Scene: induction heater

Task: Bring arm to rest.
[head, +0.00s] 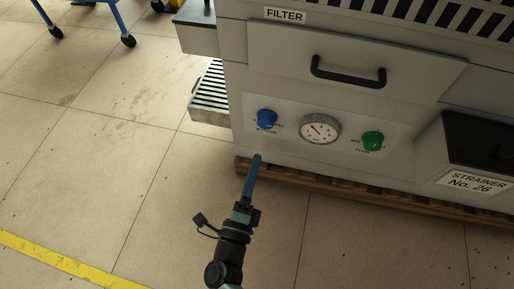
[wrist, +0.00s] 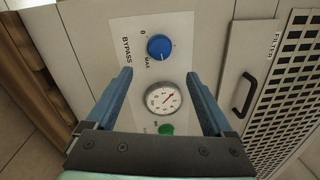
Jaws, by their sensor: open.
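My gripper (head: 255,168) is in front of the machine's control panel, below the blue knob (head: 267,118) in the head view. In the wrist view my gripper (wrist: 160,92) is open, its two blue fingers apart with nothing held between them. Beyond the fingers the wrist view shows the blue bypass knob (wrist: 159,47), a round gauge (wrist: 164,98) and part of the green knob (wrist: 166,129). The head view also shows the gauge (head: 320,130) and the green knob (head: 373,141). I cannot tell the exact gap between fingertips and panel.
The machine has a filter drawer (head: 350,62) with a black handle (head: 348,74) above the panel. A strainer box (head: 477,165) sticks out at the right, and a slatted ledge (head: 210,92) at the left.

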